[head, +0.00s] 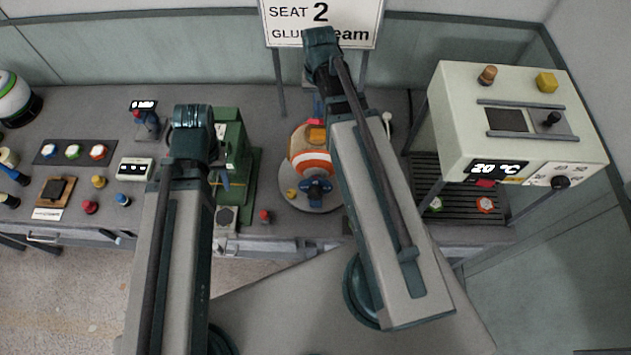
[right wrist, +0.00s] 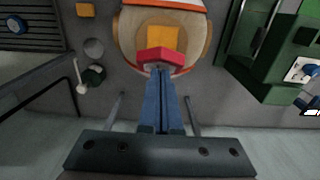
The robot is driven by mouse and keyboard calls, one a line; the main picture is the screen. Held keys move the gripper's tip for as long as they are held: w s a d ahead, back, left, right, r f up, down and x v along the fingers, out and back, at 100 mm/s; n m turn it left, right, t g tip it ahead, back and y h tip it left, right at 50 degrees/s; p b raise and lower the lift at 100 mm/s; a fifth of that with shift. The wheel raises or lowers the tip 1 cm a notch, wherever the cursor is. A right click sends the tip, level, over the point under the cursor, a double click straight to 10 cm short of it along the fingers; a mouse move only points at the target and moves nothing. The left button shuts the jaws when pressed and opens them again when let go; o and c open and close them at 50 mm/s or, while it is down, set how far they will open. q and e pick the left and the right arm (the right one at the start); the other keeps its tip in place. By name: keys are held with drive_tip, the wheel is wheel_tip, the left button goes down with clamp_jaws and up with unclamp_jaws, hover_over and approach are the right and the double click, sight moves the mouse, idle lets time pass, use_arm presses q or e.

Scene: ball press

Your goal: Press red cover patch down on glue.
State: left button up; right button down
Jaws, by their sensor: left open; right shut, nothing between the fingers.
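The ball (head: 312,160), white with orange bands, sits on a round grey base (head: 292,200) in the middle of the bench. In the right wrist view the ball (right wrist: 196,22) carries a yellow-orange square (right wrist: 164,37), and the red cover patch (right wrist: 158,55) lies at its lower edge. My right gripper (right wrist: 158,70) is shut and empty, its blue fingertips at the red patch; I cannot tell whether they touch it. In the head view the right gripper (head: 318,106) is partly hidden by its arm. My left gripper (head: 222,181) is open, in front of the green press, away from the ball.
The green press (head: 232,135) stands left of the ball. A cream machine (head: 460,110) reading 20 °C stands on the right above a slotted rack (head: 455,205). A "SEAT 2" sign (head: 322,15) stands behind. Buttons and a small panel (head: 75,152) lie on the left.

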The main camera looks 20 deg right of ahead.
drive_tip(key=shift+s+a+r, duration=0.15)
drive_tip(key=shift+s+a, duration=0.1)
drive_tip(key=shift+s, duration=0.3)
drive_tip(key=shift+s+a+r, duration=0.1)
drive_tip(key=shift+s+a, duration=0.15)
drive_tip(key=shift+s, duration=0.25)
drive_tip(key=shift+f, duration=0.3)
drive_tip(key=shift+r, duration=0.1)
idle(0.5)
drive_tip(key=shift+a, duration=0.1)
